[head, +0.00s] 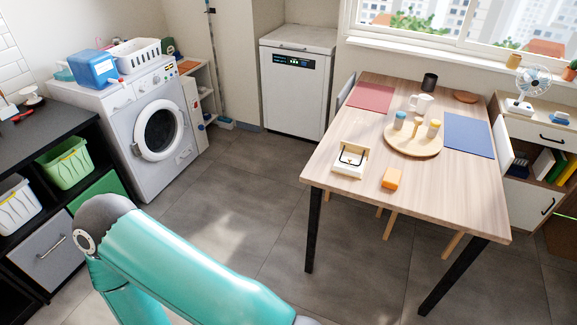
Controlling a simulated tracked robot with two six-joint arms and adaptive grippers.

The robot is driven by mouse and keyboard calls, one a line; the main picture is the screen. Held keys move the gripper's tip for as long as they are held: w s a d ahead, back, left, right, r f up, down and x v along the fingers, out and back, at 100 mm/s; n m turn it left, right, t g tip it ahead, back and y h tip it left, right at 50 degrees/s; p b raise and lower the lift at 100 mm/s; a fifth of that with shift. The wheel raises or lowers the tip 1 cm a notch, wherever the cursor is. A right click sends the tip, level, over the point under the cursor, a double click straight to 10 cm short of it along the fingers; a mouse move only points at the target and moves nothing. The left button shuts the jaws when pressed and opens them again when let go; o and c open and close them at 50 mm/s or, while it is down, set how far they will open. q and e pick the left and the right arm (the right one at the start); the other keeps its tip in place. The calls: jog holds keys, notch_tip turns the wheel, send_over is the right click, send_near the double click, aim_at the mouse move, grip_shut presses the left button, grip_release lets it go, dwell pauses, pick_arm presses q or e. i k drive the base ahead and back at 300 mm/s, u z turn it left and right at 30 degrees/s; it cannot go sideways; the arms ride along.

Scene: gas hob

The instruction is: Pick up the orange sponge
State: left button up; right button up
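The orange sponge (392,179) lies on the wooden table (335,131), near its front edge. It is right of a small white and wooden holder and in front of the round wooden board. Nothing touches it. A teal arm of mine crosses the bottom of the head view, well short of the table. Neither gripper shows in the head view.
The round board (397,148) carries shakers and a small bottle. The white-and-wood holder (348,170), a white jug (421,103), a dark cup (429,82), a red mat (370,97) and a blue mat (468,135) are on the table. Grey floor (240,190) lies open before it.

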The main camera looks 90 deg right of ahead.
aim_at(392, 177)
jog(key=u, duration=1.2)
jog(key=i, duration=0.15)
jog(key=z, duration=2.55)
jog(key=i, duration=0.2)
jog(key=z, duration=1.35)
jog(key=i, duration=0.25)
jog(key=z, duration=2.15)
jog(key=i, duration=1.15)
jog(key=u, duration=0.8)
